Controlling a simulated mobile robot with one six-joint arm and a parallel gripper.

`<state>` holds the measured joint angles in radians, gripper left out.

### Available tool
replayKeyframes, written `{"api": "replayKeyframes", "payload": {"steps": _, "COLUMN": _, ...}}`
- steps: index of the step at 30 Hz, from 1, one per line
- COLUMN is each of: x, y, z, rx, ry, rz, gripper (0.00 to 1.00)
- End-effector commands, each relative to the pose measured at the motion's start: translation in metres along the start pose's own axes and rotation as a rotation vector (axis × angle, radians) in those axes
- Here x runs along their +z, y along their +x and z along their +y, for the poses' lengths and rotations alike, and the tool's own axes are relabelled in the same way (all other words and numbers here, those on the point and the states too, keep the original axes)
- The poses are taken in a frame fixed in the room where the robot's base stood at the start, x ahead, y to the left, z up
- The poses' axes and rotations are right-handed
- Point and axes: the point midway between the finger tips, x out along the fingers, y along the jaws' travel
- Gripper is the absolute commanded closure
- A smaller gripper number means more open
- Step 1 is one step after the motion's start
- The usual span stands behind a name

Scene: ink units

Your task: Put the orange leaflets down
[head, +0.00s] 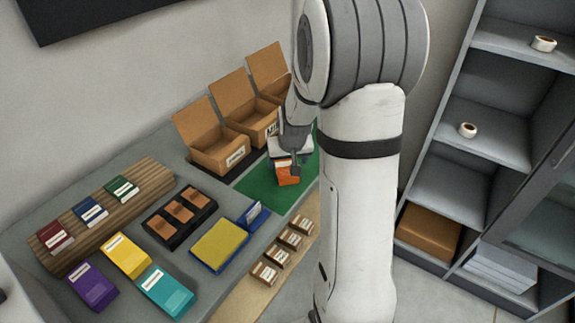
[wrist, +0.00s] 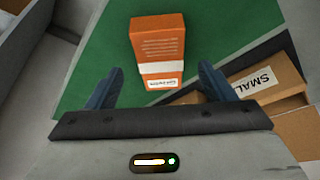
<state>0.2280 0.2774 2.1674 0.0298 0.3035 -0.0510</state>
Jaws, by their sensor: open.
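The orange leaflets (wrist: 157,45) are an orange pack with a white label at its near end, resting on the green mat (wrist: 210,28). In the head view the orange pack (head: 288,175) shows on the green mat (head: 258,189), partly covered by my gripper (head: 288,158). In the wrist view my gripper (wrist: 160,84) is open, its two dark blue fingers apart. The pack lies beyond and between the fingers, with space on both sides, and neither finger appears to touch it.
Open cardboard boxes (head: 222,148) stand behind the mat; one labelled SMALL (wrist: 262,83) is close to the right finger. Coloured packs, including a yellow one (head: 127,254), a black tray (head: 157,230) and a blue-edged yellow pad (head: 220,245) fill the table at left. Shelves (head: 470,150) stand at right.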

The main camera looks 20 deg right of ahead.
Motion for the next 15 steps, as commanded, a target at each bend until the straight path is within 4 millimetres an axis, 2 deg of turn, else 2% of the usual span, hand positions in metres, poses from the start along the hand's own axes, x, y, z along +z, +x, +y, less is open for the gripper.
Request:
{"api": "replayKeyframes", "payload": {"steps": 1, "x": -0.001, "y": -0.012, "z": 0.0, "rx": 0.0, "ry": 0.0, "rz": 0.006, "gripper": 0.24}}
{"api": "replayKeyframes", "payload": {"steps": 6, "x": 0.0, "y": -0.043, "z": 0.0, "rx": 0.0, "ry": 0.0, "rz": 0.003, "gripper": 0.24}}
{"api": "replayKeyframes", "payload": {"steps": 15, "x": 0.003, "y": -0.074, "z": -0.003, "rx": -0.002, "ry": -0.004, "rz": -0.001, "gripper": 0.24}}
